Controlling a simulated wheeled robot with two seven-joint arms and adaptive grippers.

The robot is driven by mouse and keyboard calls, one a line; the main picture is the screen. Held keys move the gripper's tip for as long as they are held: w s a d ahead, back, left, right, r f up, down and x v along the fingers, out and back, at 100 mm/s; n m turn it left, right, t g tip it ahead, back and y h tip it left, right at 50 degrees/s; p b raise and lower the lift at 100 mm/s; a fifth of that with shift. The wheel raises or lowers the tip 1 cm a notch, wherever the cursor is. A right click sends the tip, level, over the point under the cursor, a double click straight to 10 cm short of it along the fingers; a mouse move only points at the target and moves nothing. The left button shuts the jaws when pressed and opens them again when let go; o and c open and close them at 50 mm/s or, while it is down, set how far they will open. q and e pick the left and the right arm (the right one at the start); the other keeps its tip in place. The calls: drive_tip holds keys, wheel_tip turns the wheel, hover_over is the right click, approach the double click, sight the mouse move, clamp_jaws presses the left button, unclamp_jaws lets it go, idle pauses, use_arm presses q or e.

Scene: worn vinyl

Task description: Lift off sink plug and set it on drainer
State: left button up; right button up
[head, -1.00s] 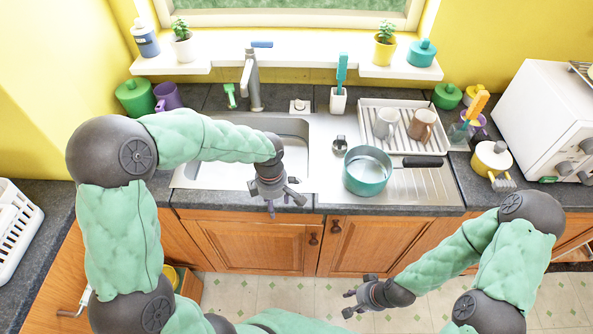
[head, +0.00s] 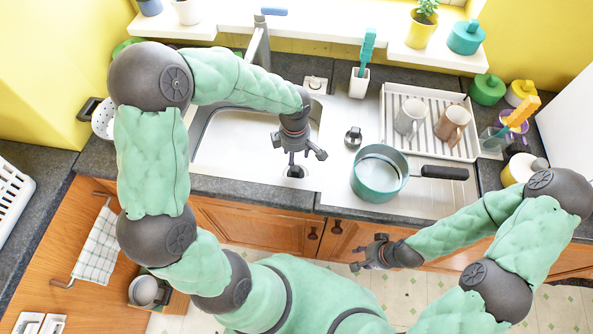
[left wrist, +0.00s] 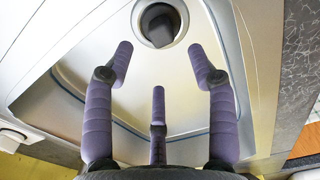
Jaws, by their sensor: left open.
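The sink basin (head: 225,150) lies below my left gripper (head: 297,157), which points down into its right part with its fingers spread and empty. In the left wrist view, a dark round piece inside a silver ring, seemingly the sink plug (left wrist: 159,24), lies on the basin floor beyond the open fingertips (left wrist: 159,62), apart from them. In the head view the plug spot (head: 295,171) is partly hidden by the fingers. The ribbed steel drainer (head: 425,203) is right of the basin. My right gripper (head: 370,254) hangs empty in front of the cabinets, fingers apart.
A teal saucepan (head: 378,190) stands on the drainer, its dark handle to the right. A small metal piece (head: 353,137) sits between basin and pan. A white dish rack (head: 455,151) holds two mugs behind. The tap (head: 260,45) rises behind the basin. The drainer's front is bare.

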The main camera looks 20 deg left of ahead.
sight(296, 172)
use_arm(q)
wheel_tip(296, 172, down, 2)
drive_tip(key=shift+f, duration=0.25)
drive_tip(key=shift+s+f+b, duration=0.15)
drive_tip(key=shift+f+b, duration=0.8)
drive_tip(key=shift+f, duration=1.7)
drive_tip(key=shift+s, duration=0.1)
clamp_jaws()
